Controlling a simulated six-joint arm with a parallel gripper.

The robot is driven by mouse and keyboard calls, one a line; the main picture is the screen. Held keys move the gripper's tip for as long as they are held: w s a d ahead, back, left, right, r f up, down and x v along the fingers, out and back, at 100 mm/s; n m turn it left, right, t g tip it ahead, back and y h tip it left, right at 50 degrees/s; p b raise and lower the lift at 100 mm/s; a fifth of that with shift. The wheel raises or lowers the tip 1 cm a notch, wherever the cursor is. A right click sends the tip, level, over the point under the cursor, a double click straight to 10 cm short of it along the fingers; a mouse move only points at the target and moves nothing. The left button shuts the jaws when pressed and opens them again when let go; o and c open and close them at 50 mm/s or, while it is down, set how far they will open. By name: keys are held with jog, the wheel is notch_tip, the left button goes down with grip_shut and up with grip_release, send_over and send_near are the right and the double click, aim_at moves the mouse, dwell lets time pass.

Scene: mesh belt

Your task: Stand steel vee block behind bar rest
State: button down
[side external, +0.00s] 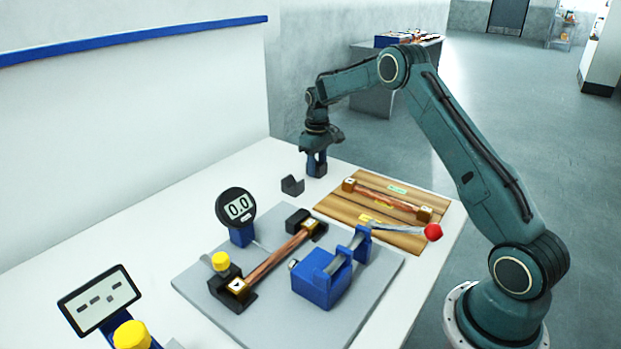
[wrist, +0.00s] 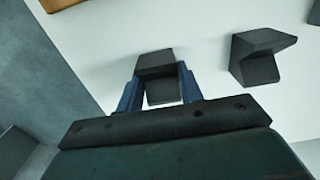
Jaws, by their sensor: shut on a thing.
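My gripper (side external: 316,172) is low over the far end of the white table, beyond the wooden boards. Its blue fingers (wrist: 158,88) are closed on a dark grey block with a crease across it, which looks like the steel vee block (wrist: 156,68). In the side view the fingers mostly hide this block. Whether it touches the table is unclear. A second dark notched block (side external: 292,185) stands apart on the table, left of my gripper; it also shows in the wrist view (wrist: 258,58). I cannot tell which piece is the bar rest.
Wooden boards (side external: 340,210) carry a copper bar (side external: 385,197) near my gripper. A grey plate (side external: 225,310) holds another copper bar (side external: 272,262) on black supports, a dial gauge (side external: 237,207) and a blue clamp (side external: 322,277). A tablet (side external: 98,300) stands front left. Left back table is clear.

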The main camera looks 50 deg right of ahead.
jog(key=shift+f, duration=0.1)
dwell(0.3)
jog(key=c, duration=0.9)
grip_release()
notch_tip(320, 180, up, 12)
jog(key=shift+r, duration=0.15)
